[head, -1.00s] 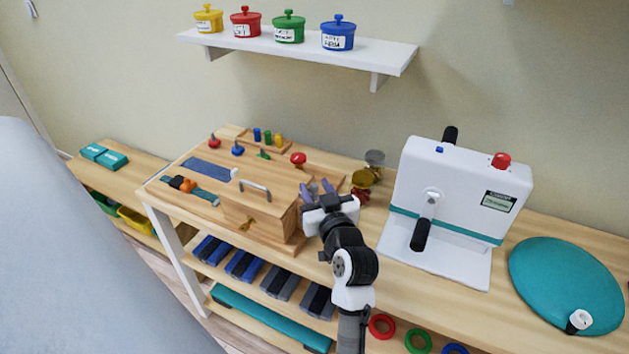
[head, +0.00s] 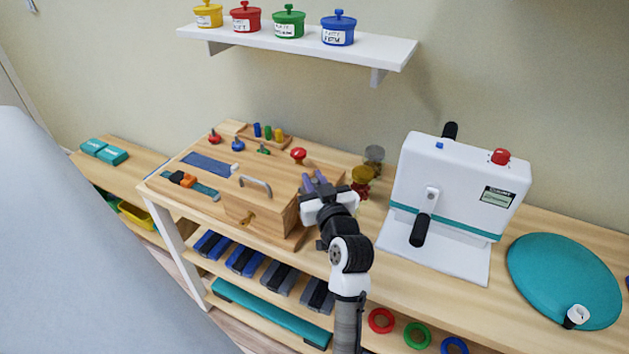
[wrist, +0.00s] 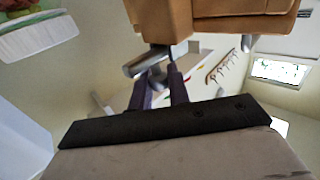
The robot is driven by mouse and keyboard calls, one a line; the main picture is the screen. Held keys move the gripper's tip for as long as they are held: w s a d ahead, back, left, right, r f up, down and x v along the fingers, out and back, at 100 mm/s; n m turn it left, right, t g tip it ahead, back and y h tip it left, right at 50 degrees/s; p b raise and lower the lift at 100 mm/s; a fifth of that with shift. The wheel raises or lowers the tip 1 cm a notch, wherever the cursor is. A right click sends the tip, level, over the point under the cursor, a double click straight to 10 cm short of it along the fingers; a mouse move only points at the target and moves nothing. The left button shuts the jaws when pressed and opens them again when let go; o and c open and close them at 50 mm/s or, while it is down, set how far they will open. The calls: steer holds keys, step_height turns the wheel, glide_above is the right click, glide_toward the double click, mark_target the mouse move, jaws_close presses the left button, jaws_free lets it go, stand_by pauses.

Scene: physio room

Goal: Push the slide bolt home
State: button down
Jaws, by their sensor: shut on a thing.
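The wooden activity board (head: 215,207) stands on the bench with a box-like block (head: 262,214) at its right end. My gripper (head: 313,180) is at the right side of this block, its purple fingers pointing at it. In the wrist view, the slide bolt (wrist: 138,65) is a grey metal bar under the wooden block (wrist: 163,20). My gripper (wrist: 160,82) is shut on the bolt's small metal knob (wrist: 157,76), which sits between the fingertips. In the head view the bolt is hidden behind my gripper, so how far it is slid cannot be told.
A white crank machine (head: 455,195) stands to the right, with brownish and grey jars (head: 362,178) between it and the board. A red knob (head: 298,155) rises just behind my gripper. A shelf (head: 385,52) with coloured pots hangs above. A teal disc (head: 560,275) lies far right.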

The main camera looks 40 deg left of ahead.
mark_target(302, 185)
steer(key=shift+s+a, duration=0.2)
steer(key=shift+a, duration=0.6)
steer(key=shift+s+a, duration=0.2)
steer(key=shift+a, duration=0.55)
steer(key=c, duration=1.4)
jaws_free()
steer(key=shift+a, duration=0.15)
steer(key=shift+s+d+f, duration=0.15)
steer(key=shift+s+d, duration=0.05)
steer(key=shift+d, duration=0.3)
steer(key=shift+b+v, duration=0.7)
steer(key=shift+v, duration=5.75)
